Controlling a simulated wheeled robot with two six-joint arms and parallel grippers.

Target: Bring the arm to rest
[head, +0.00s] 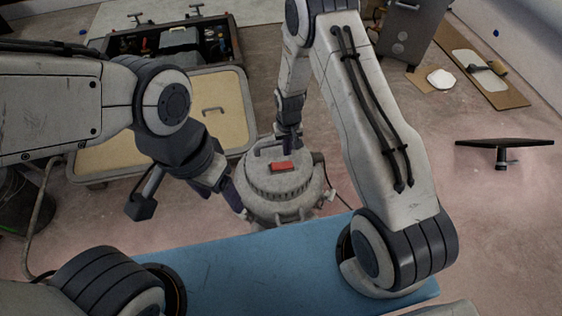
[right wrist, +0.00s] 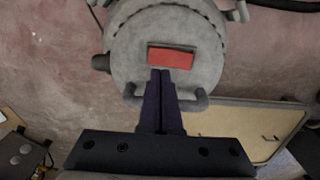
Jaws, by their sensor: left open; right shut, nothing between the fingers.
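My right arm reaches down from the top of the head view to a round grey canister machine with a red switch (head: 283,167).
A blue surface (head: 240,275) lies in front. A toolbox (head: 222,45) and a beige-lined case (head: 222,105) stand behind at left. A board with tools (head: 490,70) lies at back right. Floor is clear between.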

